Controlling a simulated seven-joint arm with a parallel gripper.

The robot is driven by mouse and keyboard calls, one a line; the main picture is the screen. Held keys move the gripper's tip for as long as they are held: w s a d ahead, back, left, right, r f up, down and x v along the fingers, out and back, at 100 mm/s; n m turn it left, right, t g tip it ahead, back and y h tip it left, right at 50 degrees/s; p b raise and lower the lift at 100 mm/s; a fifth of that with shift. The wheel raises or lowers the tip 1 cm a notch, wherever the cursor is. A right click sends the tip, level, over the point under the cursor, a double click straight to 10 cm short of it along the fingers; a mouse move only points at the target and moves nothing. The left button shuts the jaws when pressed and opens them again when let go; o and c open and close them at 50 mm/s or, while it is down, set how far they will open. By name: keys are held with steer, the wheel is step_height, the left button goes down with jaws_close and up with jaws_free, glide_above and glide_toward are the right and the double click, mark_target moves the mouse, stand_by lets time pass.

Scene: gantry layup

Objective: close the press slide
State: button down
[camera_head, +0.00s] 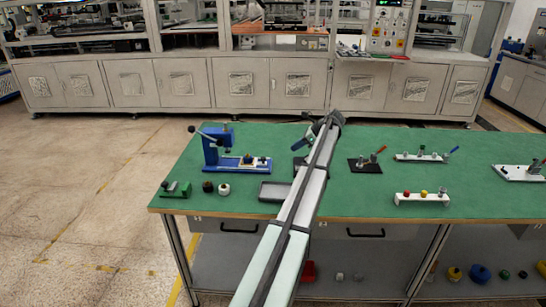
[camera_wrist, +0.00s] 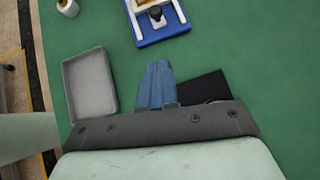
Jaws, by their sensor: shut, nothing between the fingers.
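The blue press (camera_head: 217,148) stands on the left part of the green table, with a lever at its upper left. Its slide (camera_head: 251,164) is a light frame on the blue base, extending to the right of the press column and carrying a dark knob. Part of the slide, white with a black knob (camera_wrist: 156,14), shows at the top of the wrist view on its blue base (camera_wrist: 178,32). My gripper (camera_head: 303,143) is above the table, right of the press and apart from it. In the wrist view its blue fingers (camera_wrist: 158,68) are together and empty.
A grey tray (camera_wrist: 90,82) lies left of my fingers and a dark pad (camera_wrist: 205,88) to their right. White (camera_head: 223,190) and black (camera_head: 208,187) cylinders stand before the press, beside a green fixture (camera_head: 175,189). A lever stand (camera_head: 367,163) is further right.

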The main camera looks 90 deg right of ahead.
mark_target(249, 156)
steer(key=x, duration=0.9)
steer(key=shift+w+f, duration=0.25)
steer(key=shift+f, duration=0.05)
steer(key=shift+w+d, duration=0.2)
steer(key=shift+w, duration=0.85)
steer(key=shift+w+d, duration=0.2)
steer(key=shift+w, duration=0.65)
steer(key=shift+w, duration=0.1)
steer(key=w, duration=0.9)
steer(key=shift+w+r, duration=0.1)
steer(key=shift+w, duration=0.25)
steer(key=s, duration=0.2)
steer(key=s+a, duration=0.1)
steer(key=s, duration=0.1)
steer(key=shift+s, duration=0.2)
steer(key=v, duration=1)
